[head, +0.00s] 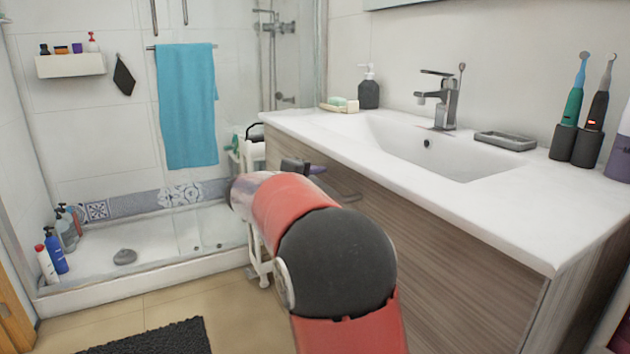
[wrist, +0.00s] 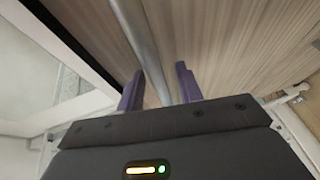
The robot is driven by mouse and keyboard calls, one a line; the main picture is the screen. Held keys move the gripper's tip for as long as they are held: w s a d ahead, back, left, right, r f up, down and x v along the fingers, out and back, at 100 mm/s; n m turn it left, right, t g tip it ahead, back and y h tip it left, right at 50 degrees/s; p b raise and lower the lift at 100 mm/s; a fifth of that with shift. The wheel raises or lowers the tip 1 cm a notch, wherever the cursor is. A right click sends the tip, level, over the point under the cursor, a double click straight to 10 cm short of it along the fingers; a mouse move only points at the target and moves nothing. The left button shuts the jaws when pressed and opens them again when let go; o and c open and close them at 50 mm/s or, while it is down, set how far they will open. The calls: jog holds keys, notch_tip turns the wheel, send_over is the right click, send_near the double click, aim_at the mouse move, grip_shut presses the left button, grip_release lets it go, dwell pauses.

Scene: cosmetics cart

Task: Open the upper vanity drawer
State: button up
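The vanity's upper drawer front (head: 450,250) is wood-grained and sits under the white countertop. It also fills much of the wrist view (wrist: 235,45). A grey metal bar handle (wrist: 147,45) runs along it, and part of it shows beyond my arm in the head view (head: 346,187). My gripper (wrist: 160,92) is at the handle, its two purple fingers apart with the bar between them. A gap shows on each side of the bar. In the head view my arm hides most of the gripper. The drawer looks closed.
The countertop (head: 330,135) holds a sink (head: 440,150), faucet (head: 440,95), soap dish (head: 505,141) and toothbrushes. A white rack (head: 250,155) stands beyond the vanity's far end. The shower with a blue towel (head: 187,105) is at left. Tiled floor and a dark mat (head: 165,340) lie below.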

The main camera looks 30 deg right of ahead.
grip_shut()
jog(key=shift+a, duration=0.1)
dwell(0.3)
